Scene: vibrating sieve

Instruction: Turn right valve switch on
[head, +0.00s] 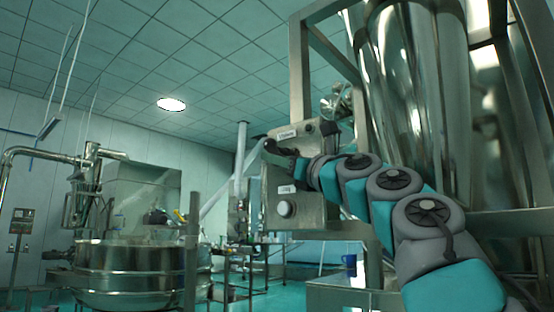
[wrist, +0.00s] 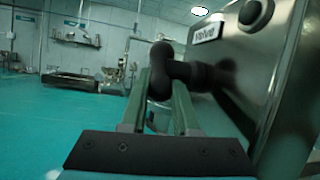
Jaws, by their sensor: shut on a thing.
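The valve switch is a black lever-like handle (wrist: 160,72) that sticks out from a metal control box (head: 300,203). In the wrist view it sits between the two green fingers of my gripper (wrist: 161,90), which are shut on it. Part of the lever shows beyond the fingers and runs right to the box face. A label reading "Valve" (wrist: 207,33) and a round button (wrist: 257,13) are beside it on that face. In the head view the dark handle (head: 274,147) shows at the box's upper left, and my arm hides part of the box.
Large shiny metal cylinders and a frame (head: 300,70) stand close behind my arm at the right. A round sieve vessel (head: 130,272) stands at the lower left. A blue cup (head: 349,260) is below the box. Open teal floor (wrist: 50,125) lies left in the wrist view.

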